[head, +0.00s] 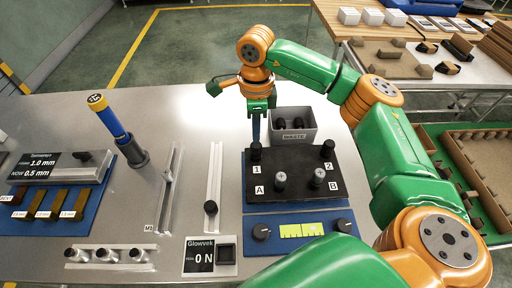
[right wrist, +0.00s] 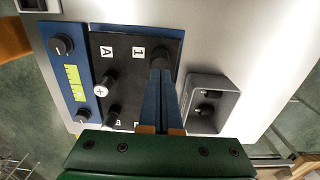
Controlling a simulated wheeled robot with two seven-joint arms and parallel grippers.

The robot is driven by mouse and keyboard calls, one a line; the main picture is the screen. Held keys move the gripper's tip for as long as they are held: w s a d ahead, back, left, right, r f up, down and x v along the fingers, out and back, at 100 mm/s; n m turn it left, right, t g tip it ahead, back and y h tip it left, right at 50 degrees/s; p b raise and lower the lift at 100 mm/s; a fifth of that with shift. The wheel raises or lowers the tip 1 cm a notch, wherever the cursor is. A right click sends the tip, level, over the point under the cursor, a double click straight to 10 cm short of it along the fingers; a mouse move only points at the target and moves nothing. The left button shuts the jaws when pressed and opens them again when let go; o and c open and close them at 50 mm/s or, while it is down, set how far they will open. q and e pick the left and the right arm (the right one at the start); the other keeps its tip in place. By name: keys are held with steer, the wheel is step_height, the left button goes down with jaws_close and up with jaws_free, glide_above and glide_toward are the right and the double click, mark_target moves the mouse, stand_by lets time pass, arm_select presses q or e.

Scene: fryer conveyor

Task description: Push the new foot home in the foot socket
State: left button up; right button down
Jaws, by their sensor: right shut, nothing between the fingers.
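A black plate (head: 300,195) lies on a blue base, marked 1, 2, A and B; it also shows in the right wrist view (right wrist: 125,75). A dark round foot (head: 256,152) stands at corner 1, partly hidden by my fingertips; it also shows in the right wrist view (right wrist: 164,56). Another dark foot (head: 327,148) is at corner 2. Two pegs with pale cross-marked tops stand near A (head: 280,180) and B (head: 319,177). My right gripper (head: 256,141) is shut and empty, pointing down with its tips at the corner-1 foot. Contact and seating depth cannot be told. My left gripper is out of view.
A grey WASTE bin (head: 312,119) holding dark pieces stands just behind the plate. A panel with a yellow-green display (head: 301,230) and two knobs lies in front. Slotted rails (head: 169,190) and a blue-yellow upright tool (head: 108,115) stand left.

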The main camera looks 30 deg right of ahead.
mark_target(256, 145)
steer(key=shift+f+b, duration=1.3)
steer(key=shift+f, duration=0.35)
step_height(256, 145, up, 6)
steer(key=p, duration=0.5)
steer(key=shift+r, duration=0.2)
steer(key=shift+f, duration=0.15)
step_height(256, 145, up, 7)
steer(key=shift+b, duration=0.45)
